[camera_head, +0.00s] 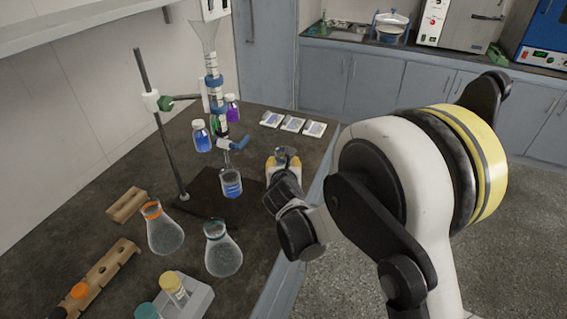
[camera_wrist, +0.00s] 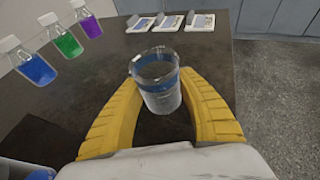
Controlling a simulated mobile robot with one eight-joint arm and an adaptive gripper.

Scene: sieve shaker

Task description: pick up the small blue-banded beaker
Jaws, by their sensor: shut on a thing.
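The small blue-banded beaker (camera_wrist: 160,92) is clear glass with a blue band near its upper part. In the wrist view it stands upright between the yellow fingers of my gripper (camera_wrist: 160,90), which press on its two sides. In the head view my gripper (camera_head: 283,156) is over the right part of the dark bench, and the beaker is mostly hidden by the fingers. Whether its base touches the bench I cannot tell.
Two flasks (camera_head: 163,232) (camera_head: 222,252) stand nearer. Small bottles (camera_head: 201,136) and white trays (camera_head: 293,124) are behind. The bench's right edge is close.

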